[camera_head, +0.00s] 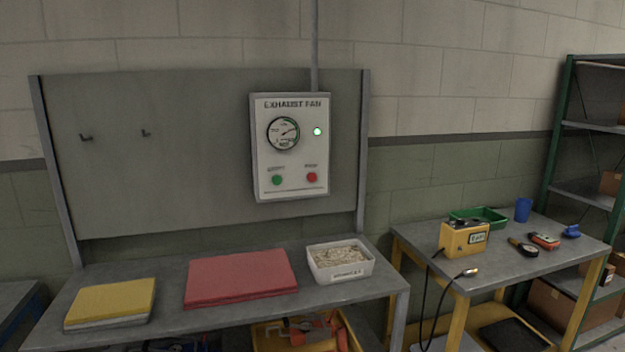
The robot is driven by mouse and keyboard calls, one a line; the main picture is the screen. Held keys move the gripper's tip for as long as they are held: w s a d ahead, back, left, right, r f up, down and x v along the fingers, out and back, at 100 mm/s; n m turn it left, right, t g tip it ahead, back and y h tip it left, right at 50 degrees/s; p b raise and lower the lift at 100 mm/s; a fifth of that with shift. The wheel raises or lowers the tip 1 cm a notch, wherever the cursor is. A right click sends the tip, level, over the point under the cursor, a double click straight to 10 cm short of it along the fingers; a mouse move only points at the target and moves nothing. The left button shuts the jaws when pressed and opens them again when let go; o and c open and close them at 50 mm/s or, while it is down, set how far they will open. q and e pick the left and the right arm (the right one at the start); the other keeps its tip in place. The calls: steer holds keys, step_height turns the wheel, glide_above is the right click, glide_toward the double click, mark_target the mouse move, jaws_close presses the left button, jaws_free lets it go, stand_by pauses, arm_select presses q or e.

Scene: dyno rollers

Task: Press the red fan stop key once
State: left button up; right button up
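The exhaust fan control box (290,146) hangs on a grey wall panel above the bench. Its red stop key (312,177) is at the lower right of the box face. A green key (277,180) is at the lower left. A round dial (283,133) sits at the upper left, and a green lamp (317,131) at the upper right is lit. Neither of my grippers shows in the head view, and nothing touches the box.
The bench (170,318) below the box holds a yellow-topped stack (110,300), red cloths (240,276) and a white bin (341,266). A side table (535,262) at right carries a yellow device (464,238), a green tray (478,216) and a blue cup (523,210). Shelving (590,190) stands far right.

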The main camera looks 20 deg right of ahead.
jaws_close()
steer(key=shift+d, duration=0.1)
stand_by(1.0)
